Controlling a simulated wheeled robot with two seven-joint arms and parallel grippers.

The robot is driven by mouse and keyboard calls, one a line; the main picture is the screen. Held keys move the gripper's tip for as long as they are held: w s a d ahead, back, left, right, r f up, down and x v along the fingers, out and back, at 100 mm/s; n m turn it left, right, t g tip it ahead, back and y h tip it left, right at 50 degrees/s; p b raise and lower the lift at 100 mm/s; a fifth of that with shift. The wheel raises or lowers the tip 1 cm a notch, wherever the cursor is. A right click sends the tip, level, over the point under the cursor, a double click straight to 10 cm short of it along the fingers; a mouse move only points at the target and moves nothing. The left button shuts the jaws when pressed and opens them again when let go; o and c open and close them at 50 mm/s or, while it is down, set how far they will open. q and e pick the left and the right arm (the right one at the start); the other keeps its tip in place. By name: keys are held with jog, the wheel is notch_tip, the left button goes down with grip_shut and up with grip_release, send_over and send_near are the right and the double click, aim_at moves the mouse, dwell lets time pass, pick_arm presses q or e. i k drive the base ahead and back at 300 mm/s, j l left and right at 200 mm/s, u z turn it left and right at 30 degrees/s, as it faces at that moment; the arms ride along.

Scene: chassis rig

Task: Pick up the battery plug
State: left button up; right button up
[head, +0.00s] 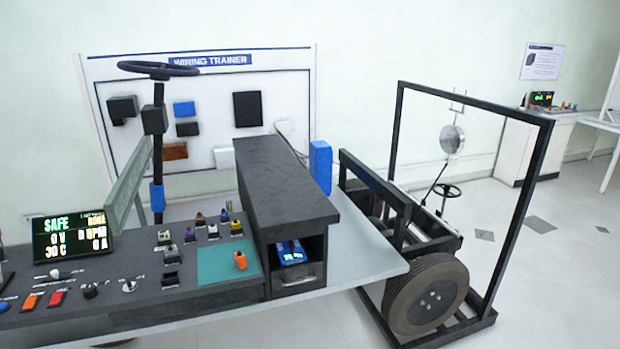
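A small orange plug-like piece (240,260) stands on a teal mat (212,268) at the right end of the dark console; it looks like the battery plug, though it is too small to be sure. Nothing touches it from above. Neither of my grippers shows in the head view, so I cannot see where they are relative to it or what they hold.
A dark box-shaped housing (285,190) with a blue lit device (290,252) in its front opening stands just right of the mat. Several small connectors (210,230) stand behind the mat. A lit display (70,236) and switches are at left. A wheeled frame (430,292) stands right.

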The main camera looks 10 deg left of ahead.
aim_at(172, 251)
jog(key=u, duration=1.3)
jog(key=l, duration=0.2)
jog(key=i, duration=0.05)
